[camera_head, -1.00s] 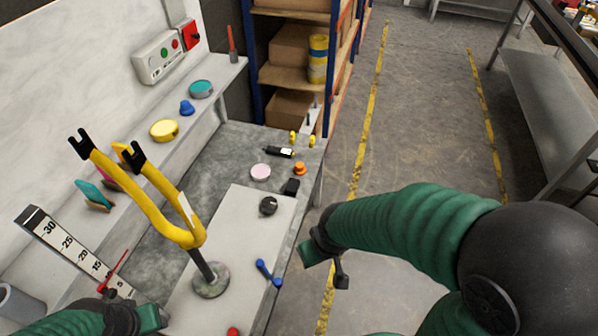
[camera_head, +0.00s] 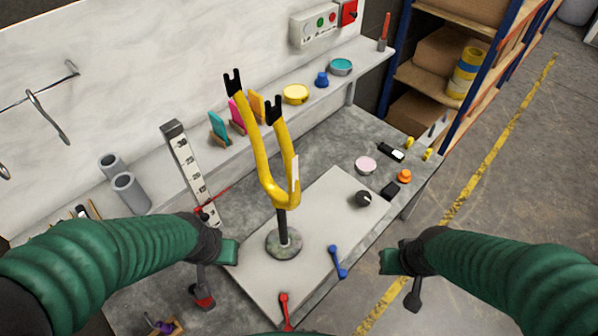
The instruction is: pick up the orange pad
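An orange pad (camera_head: 257,105) stands upright on the wall shelf, at the right end of a row beside a pink pad (camera_head: 237,115) and a teal pad (camera_head: 218,127). The yellow fork frame stands in front of it and partly covers it. My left gripper (camera_head: 217,278) is open and empty over the front left of the bench, well below and nearer than the pads. My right gripper (camera_head: 400,282) is open and empty by the bench's right edge, far from the pads.
The yellow fork (camera_head: 268,190) rises on a round-based post between my arms. A ruler stand (camera_head: 190,170) stands left of it. Yellow (camera_head: 296,94) and teal (camera_head: 341,67) tins sit along the shelf. Blue and red tools lie on the pale board (camera_head: 325,215).

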